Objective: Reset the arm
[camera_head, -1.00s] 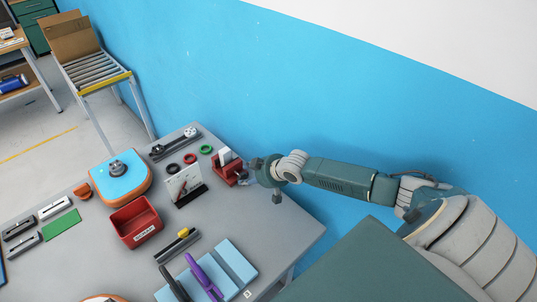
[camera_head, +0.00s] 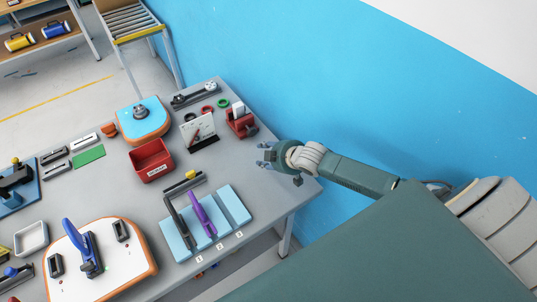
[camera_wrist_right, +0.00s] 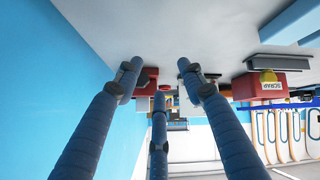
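My right arm comes in from the right side of the head view. Its gripper (camera_head: 268,158) is over the right end of the grey table (camera_head: 262,192), close to the red holder (camera_head: 241,124) but apart from it. In the right wrist view the three blue-grey fingers (camera_wrist_right: 157,80) are spread, with nothing between them. The gripper is open and empty. My left arm and gripper do not show.
On the table are a red bin (camera_head: 151,160), light blue boards (camera_head: 206,226) bearing a purple tool and a black tool, a white orange-edged board (camera_head: 110,262) with a blue-handled clamp, and a small stand (camera_head: 199,132). A blue wall (camera_head: 300,80) rises behind.

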